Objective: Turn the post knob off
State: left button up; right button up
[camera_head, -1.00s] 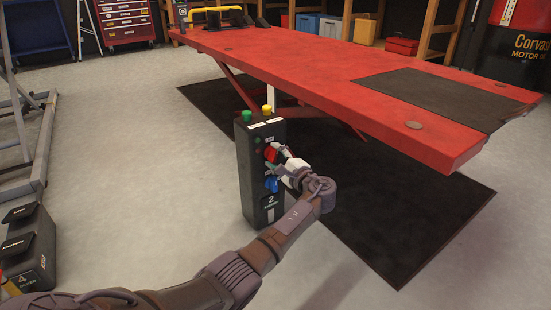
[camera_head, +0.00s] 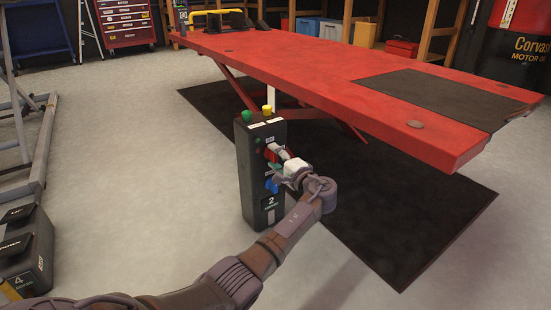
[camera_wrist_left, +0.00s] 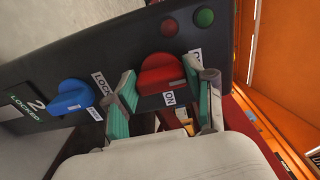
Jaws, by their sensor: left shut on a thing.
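The post (camera_head: 262,180) is a dark upright box marked 2, beside the red lift. Its red knob (camera_wrist_left: 162,76) sits between the green-padded fingers of my left gripper (camera_wrist_left: 166,98) in the left wrist view. The gripper is shut on this knob. An ON label shows just below the knob, and another label is partly hidden by the right finger. In the head view my left gripper (camera_head: 278,160) reaches the post's front from the right and partly covers the red knob. A blue knob (camera_wrist_left: 70,97), near a LOCK label, is untouched. My right gripper is not in view.
The red lift table (camera_head: 330,75) stands behind the post over a black mat (camera_head: 400,210). Another dark box (camera_head: 25,250) stands at the lower left. Grey floor (camera_head: 140,180) is clear left of the post.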

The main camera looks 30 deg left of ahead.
pick_arm(q)
jog(key=shift+f, duration=0.15)
jog(key=o, duration=1.2)
jog(key=shift+c, duration=0.2)
jog(key=v, duration=1.2)
